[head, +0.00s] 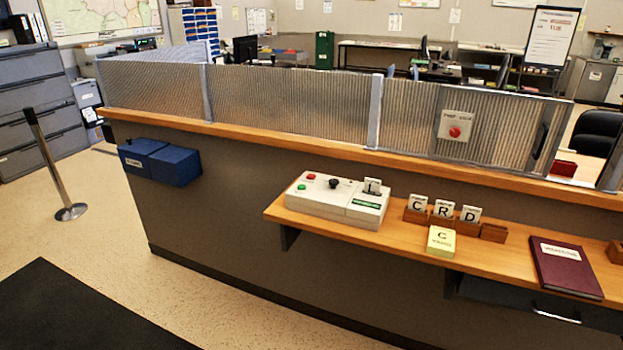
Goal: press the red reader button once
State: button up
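A beige reader box (330,202) sits at the left end of the wooden shelf on the counter's front. Its small red button (311,177) is at the back left of its top, with a green button (302,187) in front of it. A black knob (333,183) is to the right of the red button. A card (372,187) stands upright at the right part of the box. Another, larger red button (455,132) is on a pale plate fixed to the screen above the counter; its lettering is too small to read surely. My gripper is not in view.
Right of the reader, lettered cards (444,209) stand in wooden holders (467,226). A yellow card stack (441,241) and a maroon book (566,268) lie on the shelf. Blue boxes (160,162) hang at the left. A post (54,170) stands on the floor.

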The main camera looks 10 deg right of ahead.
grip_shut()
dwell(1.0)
